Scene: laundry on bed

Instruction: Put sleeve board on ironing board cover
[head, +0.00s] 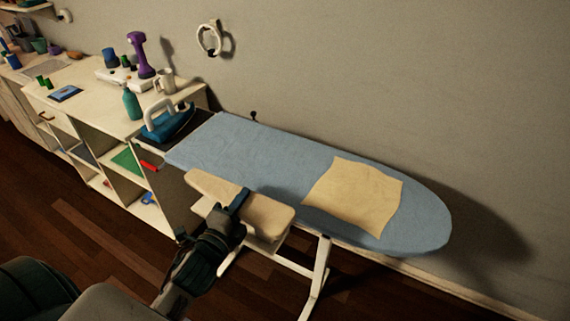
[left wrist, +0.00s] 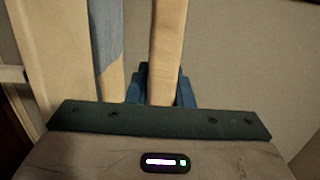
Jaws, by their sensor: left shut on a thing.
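The sleeve board (head: 262,215) is a beige padded board with a lower base, held at the front edge of the ironing board. The ironing board cover (head: 265,150) is light blue and lies flat on the ironing board. My left gripper (head: 238,203) is shut on the sleeve board near its middle. In the left wrist view the sleeve board (left wrist: 166,50) runs up between the blue fingers (left wrist: 160,88). Whether the sleeve board touches the cover is hard to tell. My right gripper is not in view.
A beige cloth (head: 355,197) lies on the right part of the cover. A blue iron (head: 168,122) stands at the cover's left end. A shelf unit (head: 120,160) with bottles and a mug is at the left. The cover's middle is clear.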

